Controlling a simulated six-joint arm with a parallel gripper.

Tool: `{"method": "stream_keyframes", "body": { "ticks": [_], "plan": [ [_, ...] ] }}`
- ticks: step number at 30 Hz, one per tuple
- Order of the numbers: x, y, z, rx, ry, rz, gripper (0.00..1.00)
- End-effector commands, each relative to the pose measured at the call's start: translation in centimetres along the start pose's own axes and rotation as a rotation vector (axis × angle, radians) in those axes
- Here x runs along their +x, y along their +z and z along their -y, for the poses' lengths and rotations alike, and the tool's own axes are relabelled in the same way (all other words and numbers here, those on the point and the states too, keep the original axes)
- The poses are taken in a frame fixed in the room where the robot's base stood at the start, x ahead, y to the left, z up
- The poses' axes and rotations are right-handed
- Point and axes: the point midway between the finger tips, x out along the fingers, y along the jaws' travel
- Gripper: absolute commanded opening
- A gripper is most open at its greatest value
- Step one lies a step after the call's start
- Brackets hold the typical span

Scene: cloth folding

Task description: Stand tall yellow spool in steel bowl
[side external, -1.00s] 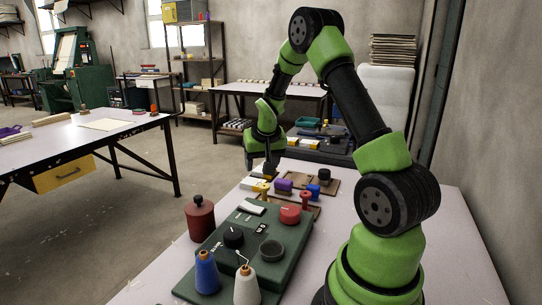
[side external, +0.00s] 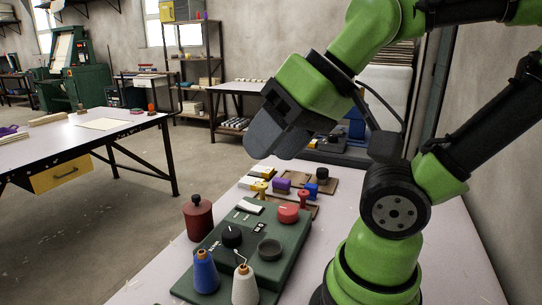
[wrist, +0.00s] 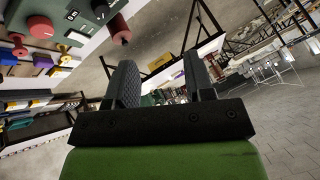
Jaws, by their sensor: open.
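A small yellow spool-like piece (side external: 261,189) stands on the bench among coloured pieces in the side view; I cannot tell its height well. My gripper (side external: 268,138) is raised above the bench, tilted, and apart from everything. In the wrist view, its two dark fingers (wrist: 160,65) stand apart with nothing between them.
The green panel (side external: 207,238) carries a black knob and a red knob (side external: 288,212). A blue cone spool (side external: 205,272) and a white cone spool (side external: 245,287) stand at its front. A dark red canister (side external: 198,218) stands to the left. Purple and blue pieces (side external: 282,184) stand behind.

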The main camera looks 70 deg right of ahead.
Motion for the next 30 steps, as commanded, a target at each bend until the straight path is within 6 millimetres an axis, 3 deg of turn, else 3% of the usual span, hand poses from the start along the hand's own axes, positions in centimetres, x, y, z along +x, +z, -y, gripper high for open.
{"method": "stream_keyframes", "body": {
  "ticks": [13,17,19,23,26,30],
  "plan": [
    [0.2,-0.6,-0.1,0.003,0.011,-0.001,0.48],
    [1.3,-3.2,-0.6,0.008,0.055,0.0,0.48],
    [2.4,-5.4,-1.4,0.012,0.091,0.001,0.48],
    [5.0,-9.7,-4.3,0.017,0.164,0.004,0.48],
    [7.3,-12.5,-7.6,0.023,0.218,0.011,0.48],
    [10.6,-15.2,-13.7,0.037,0.291,0.029,0.48]
  ]
}}
